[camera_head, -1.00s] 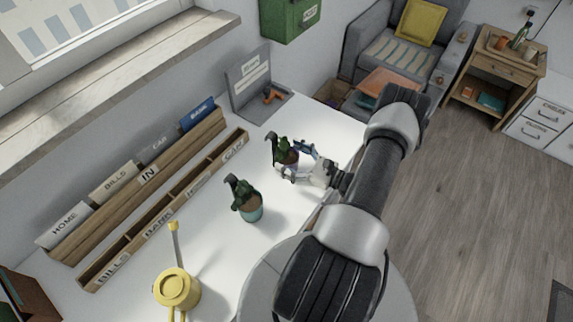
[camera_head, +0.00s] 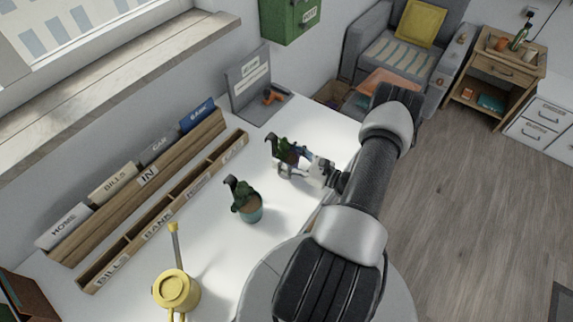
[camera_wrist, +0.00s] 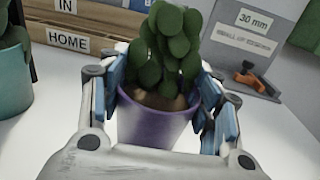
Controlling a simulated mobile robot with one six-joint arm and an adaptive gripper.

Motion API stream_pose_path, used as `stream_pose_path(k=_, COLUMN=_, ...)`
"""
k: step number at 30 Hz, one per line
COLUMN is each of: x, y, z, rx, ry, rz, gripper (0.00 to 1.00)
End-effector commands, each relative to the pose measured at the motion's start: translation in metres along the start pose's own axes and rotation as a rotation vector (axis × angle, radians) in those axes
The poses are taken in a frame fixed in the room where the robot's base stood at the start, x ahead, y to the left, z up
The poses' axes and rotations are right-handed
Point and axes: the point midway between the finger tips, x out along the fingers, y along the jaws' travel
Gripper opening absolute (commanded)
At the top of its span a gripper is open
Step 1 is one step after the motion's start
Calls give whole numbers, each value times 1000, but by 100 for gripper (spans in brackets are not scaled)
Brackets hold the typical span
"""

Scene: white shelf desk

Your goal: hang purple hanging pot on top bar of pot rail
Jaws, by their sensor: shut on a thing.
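The purple hanging pot (camera_wrist: 153,124) holds a green cactus-like plant (camera_wrist: 170,45) and fills the middle of the wrist view. My gripper (camera_wrist: 168,105) is shut on it, with blue finger pads on its left and right sides. In the head view my gripper (camera_head: 305,165) is over the white desk, and the plant (camera_head: 285,149) shows at its tip, with a dark hook above it. The purple pot is mostly hidden there by the fingers. I cannot tell whether its base touches the desk. No pot rail is recognisable in either view.
A teal hanging pot (camera_head: 251,214) with a similar plant stands nearby on the desk. A yellow watering can (camera_head: 176,288) stands nearer. Wooden label racks (camera_head: 165,215) run along the wall side. A grey board (camera_head: 249,88) with an orange clamp (camera_head: 273,96) stands at the far end.

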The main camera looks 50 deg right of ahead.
Motion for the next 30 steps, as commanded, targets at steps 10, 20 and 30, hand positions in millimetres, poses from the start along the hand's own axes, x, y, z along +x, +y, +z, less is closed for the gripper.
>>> stream_pose_path(k=10, x=0, y=0, z=0, rx=-1, ry=-1, rz=0, gripper=19)
stream_pose_path(k=20, x=0, y=0, z=5, rx=-1, ry=-1, rz=0, gripper=18)
stream_pose_path(k=30, x=0, y=-1, z=54, rx=-3, ry=-2, rz=0, gripper=18)
